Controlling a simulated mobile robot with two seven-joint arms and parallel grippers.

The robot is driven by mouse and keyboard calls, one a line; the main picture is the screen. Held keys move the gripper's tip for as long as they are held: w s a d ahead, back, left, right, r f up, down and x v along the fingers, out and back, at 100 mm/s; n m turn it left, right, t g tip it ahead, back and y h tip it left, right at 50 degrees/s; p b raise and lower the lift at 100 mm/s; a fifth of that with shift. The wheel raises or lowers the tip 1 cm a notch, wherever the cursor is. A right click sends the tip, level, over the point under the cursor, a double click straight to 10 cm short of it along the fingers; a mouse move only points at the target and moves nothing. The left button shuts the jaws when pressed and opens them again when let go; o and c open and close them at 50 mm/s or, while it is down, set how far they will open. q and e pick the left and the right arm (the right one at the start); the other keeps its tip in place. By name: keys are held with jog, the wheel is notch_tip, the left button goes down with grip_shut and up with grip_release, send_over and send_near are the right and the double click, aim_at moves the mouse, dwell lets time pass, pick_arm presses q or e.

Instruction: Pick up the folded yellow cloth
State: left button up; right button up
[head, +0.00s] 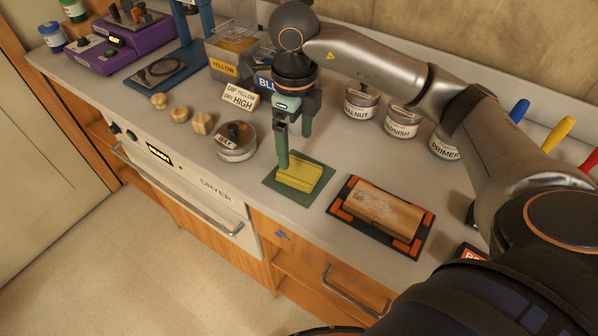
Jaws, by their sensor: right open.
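The folded yellow cloth (301,176) lies on a dark green mat (313,193) on the grey counter. My right gripper (295,148) points down over the cloth, with its green fingers apart. One finger reaches down at the cloth's left edge, and the other ends higher, above the cloth's far side. Whether either finger touches the cloth I cannot tell. Nothing shows between the fingers. My left gripper is not in view.
A round WAX tin (236,148) stands left of the mat, and a framed wooden block (381,211) lies to its right. Labelled tins, including one marked VARNISH (402,119), stand behind. A DIP YELLOW DRY HIGH sign (240,97) stands at back left. The counter's front edge is close.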

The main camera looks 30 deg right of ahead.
aim_at(299, 171)
jog(key=f, duration=0.7)
jog(key=shift+s+d+f+p, duration=0.15)
jog(key=shift+d+f+p, duration=0.1)
jog(key=shift+d+p, duration=0.1)
jog(key=shift+a, duration=0.1)
jog(key=c, duration=1.2)
